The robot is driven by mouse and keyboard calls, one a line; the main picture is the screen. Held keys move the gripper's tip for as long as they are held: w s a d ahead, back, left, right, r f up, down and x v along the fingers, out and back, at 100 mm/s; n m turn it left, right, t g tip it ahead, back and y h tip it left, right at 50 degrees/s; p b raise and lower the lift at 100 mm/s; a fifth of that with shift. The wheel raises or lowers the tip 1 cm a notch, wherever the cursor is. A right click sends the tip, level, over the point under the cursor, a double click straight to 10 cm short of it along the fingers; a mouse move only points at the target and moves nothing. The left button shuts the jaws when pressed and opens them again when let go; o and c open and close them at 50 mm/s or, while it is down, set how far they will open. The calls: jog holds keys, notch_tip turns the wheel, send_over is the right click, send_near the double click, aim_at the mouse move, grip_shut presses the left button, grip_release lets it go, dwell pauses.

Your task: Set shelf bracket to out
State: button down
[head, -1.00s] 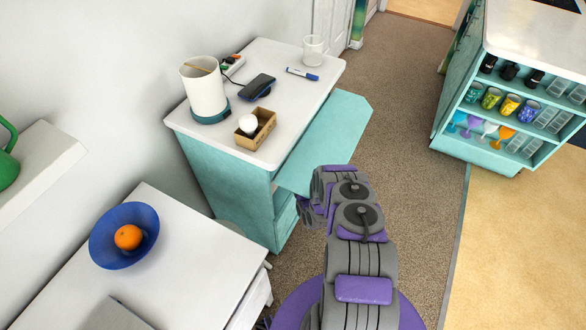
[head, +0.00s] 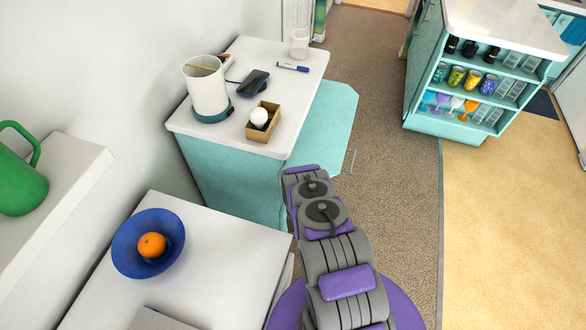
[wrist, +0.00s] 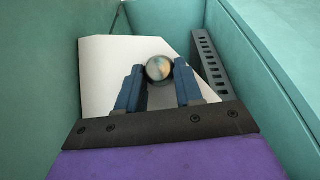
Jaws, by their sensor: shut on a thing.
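In the wrist view my gripper (wrist: 158,88) has its two blue fingers closed on the sides of a round, shiny knob-like thing (wrist: 159,67). I cannot tell whether this knob is part of the shelf bracket. A dark grey slotted metal strip (wrist: 210,62), perhaps the bracket, stands at a slant just right of the fingers, apart from them. A white panel (wrist: 97,60) lies behind the fingers. Teal walls (wrist: 50,90) rise on both sides. In the head view a teal leaf (head: 325,125) juts from the white-topped cabinet (head: 245,60); my arm hides my gripper there.
The cabinet top holds a white canister (head: 206,92), a phone (head: 254,83), a small box with a white ball (head: 262,122), a marker (head: 292,67) and a glass (head: 299,42). A blue bowl (head: 128,258) stands near left. Carpet (head: 395,180) is clear on the right.

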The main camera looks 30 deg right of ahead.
jog(key=shift+s+f+m+g+h, duration=0.15)
jog(key=shift+s+m+g+h, duration=0.55)
jog(key=shift+s+m+h, duration=0.3)
jog(key=shift+d, duration=0.2)
jog(key=c, duration=1.1)
grip_release()
jog(key=shift+f, duration=0.1)
jog(key=o, duration=0.4)
jog(key=shift+w+a, duration=0.1)
jog(key=shift+a, duration=0.15)
jog(key=shift+c, duration=0.2)
jog(key=shift+d, duration=0.2)
